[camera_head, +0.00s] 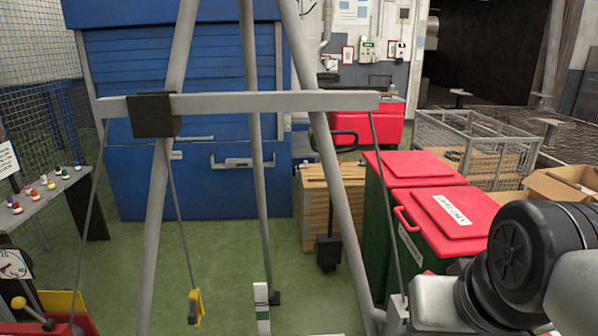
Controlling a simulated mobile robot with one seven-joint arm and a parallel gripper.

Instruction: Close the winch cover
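I cannot make out a winch cover for certain in this view. A grey tripod frame (157,215) stands in front of me with a grey crossbeam (260,102) and a black block (152,115) on it. A yellow hook-like piece (195,307) hangs at the end of a thin rod. At the lower left corner is a partly cut-off red and yellow device with a dial gauge (14,264) and a yellow-knobbed lever (18,302). My arm shows at the lower right, and my gripper is out of view.
Green bins with red lids (455,221) stand right of centre, close to my arm. A wire cage (481,140) and cardboard box (560,186) lie beyond. A large blue cabinet (215,185) stands behind the tripod. Green floor (215,245) is open between the tripod legs.

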